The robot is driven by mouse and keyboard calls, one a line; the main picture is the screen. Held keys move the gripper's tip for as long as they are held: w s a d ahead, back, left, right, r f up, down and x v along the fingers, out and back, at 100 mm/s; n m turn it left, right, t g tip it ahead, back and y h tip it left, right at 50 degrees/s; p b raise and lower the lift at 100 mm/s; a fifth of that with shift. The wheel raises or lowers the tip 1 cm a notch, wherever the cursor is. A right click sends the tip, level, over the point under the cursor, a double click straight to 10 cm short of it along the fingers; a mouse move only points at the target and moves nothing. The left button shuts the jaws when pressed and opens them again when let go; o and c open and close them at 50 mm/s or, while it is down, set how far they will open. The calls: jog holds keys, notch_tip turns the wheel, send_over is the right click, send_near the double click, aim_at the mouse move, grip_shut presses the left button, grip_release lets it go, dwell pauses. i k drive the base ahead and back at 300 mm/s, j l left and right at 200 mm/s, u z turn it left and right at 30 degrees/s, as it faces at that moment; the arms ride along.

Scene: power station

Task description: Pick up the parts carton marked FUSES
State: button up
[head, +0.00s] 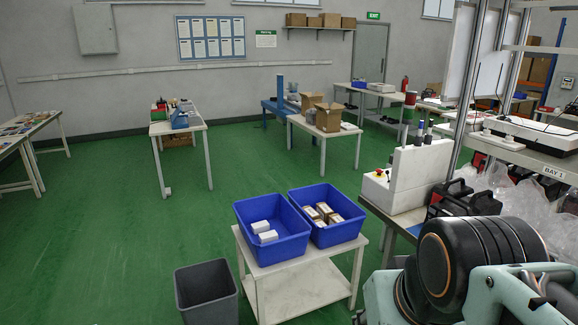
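Two blue bins stand side by side on a small pale table (300,295) in front of me. The left bin (284,252) holds two small white cartons, one (260,226) behind the other (268,237). The right bin (340,234) holds several small brown cartons with white on them (323,209), lying close together. The carton markings are too small to read, so I cannot tell which is marked FUSES. Part of my arm shows at the lower right, right of the bins. My gripper is not in view.
A grey waste bin (207,292) stands on the floor left of the small table. A bench with a white machine (418,175) and shelving marked BAY 1 stand close on the right. Tables stand further back. Green floor (110,240) is clear at left.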

aim_at(323, 208)
jog(key=i, duration=2.35)
jog(key=i+j+z, duration=0.1)
jog(key=z, duration=0.25)
jog(key=i+j+z, duration=0.15)
jog(key=i+z, duration=0.2)
jog(key=z, duration=6.3)
